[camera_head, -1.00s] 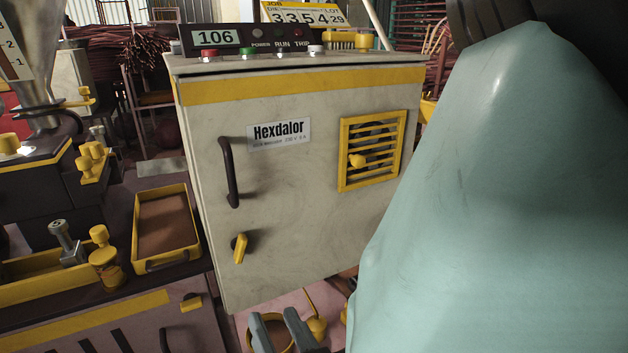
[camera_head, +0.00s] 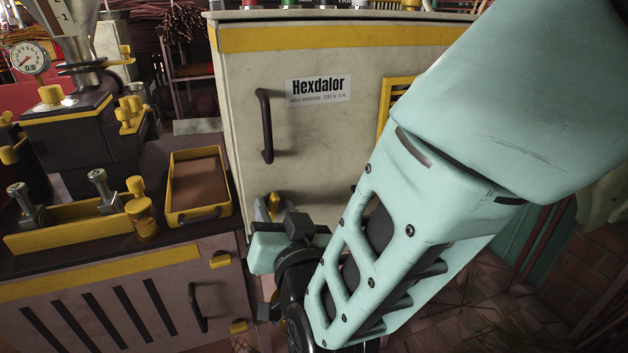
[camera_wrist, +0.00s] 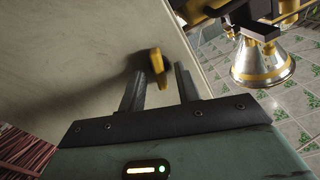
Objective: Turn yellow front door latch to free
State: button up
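The yellow front door latch (camera_head: 274,205) is a small knob low on the left of the pale cabinet door (camera_head: 330,140), mostly hidden behind my gripper in the head view. In the wrist view the latch (camera_wrist: 158,66) stands out from the door, just ahead of and between the fingertips. My gripper (camera_wrist: 160,88) is open, its two grey fingers on either side of the latch's line. I see a gap between the fingers and the latch, and no clear contact. In the head view my gripper (camera_head: 268,215) is at the door's lower left.
A dark door handle (camera_head: 265,125) is above the latch. A yellow tray (camera_head: 198,190) and a black-and-yellow machine (camera_head: 85,140) stand left on a lower cabinet with its own yellow latch (camera_head: 220,260). A metal funnel (camera_wrist: 262,62) shows at right in the wrist view.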

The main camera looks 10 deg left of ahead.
jog(key=shift+w+a, duration=0.1)
grip_shut()
jog(key=shift+n, duration=0.4)
jog(key=n+p, duration=0.2)
jog(key=n, duration=0.3)
jog(key=shift+a+r+n+p, duration=0.1)
jog(key=shift+n+p, duration=0.3)
jog(key=n+p, duration=0.2)
jog(key=n, duration=0.2)
jog(key=shift+a+n, duration=0.1)
jog(key=shift+n, duration=0.3)
jog(key=shift+f+n, duration=0.2)
jog(key=shift+n, duration=0.1)
